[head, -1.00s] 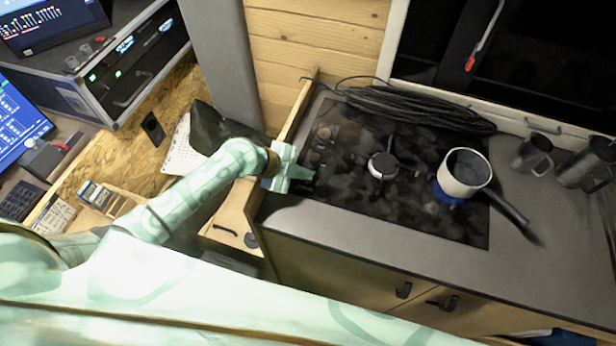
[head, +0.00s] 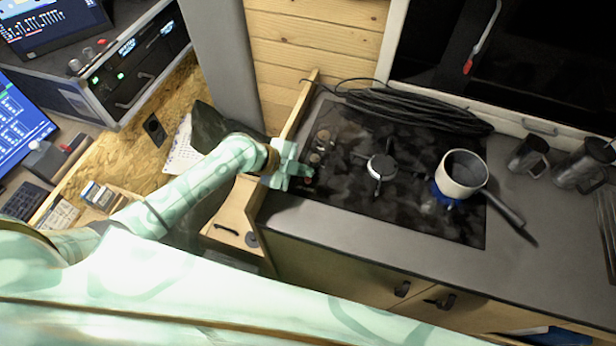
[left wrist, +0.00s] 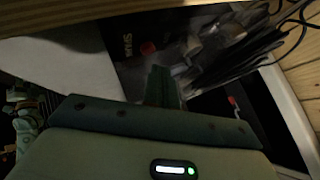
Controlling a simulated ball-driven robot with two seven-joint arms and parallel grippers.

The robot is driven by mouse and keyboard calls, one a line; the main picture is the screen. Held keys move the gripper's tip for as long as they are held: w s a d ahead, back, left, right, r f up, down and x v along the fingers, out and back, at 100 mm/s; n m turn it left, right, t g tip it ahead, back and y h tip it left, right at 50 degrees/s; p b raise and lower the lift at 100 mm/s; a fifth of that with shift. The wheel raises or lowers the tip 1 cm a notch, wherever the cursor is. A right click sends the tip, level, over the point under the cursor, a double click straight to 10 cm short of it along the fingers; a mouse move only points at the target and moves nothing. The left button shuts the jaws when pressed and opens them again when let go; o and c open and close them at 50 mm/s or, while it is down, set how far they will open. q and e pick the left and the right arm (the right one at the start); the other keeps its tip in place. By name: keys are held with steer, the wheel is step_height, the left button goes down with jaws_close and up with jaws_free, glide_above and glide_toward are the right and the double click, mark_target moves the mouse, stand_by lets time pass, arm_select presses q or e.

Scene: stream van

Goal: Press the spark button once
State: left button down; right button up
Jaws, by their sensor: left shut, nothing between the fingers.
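The red spark button (head: 307,180) shows as a small red spot at the front left corner of the black hob (head: 425,218). In the left wrist view the red button (left wrist: 148,48) lies just beyond my fingers, beside partly readable white lettering. My left gripper (head: 308,171) is shut and empty, with its fingertips over the hob's left edge, very close to the button in the head view. In the left wrist view its dark fingers (left wrist: 162,84) point toward the hob, a little below the button in the picture. I cannot tell whether they touch it. My right gripper is not in view.
Dark knobs (head: 315,158) sit just behind the button. A burner (head: 382,167) and a white pot (head: 461,176) over a blue flame are to the right. A wooden side board (head: 299,106) edges the counter. Coiled black cable (head: 415,106) lies behind, mugs (head: 527,156) at right.

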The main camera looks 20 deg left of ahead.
arm_select(q)
step_height(320, 180, up, 5)
steer(key=p, duration=0.3)
steer(key=shift+f, duration=0.15)
stand_by(0.6)
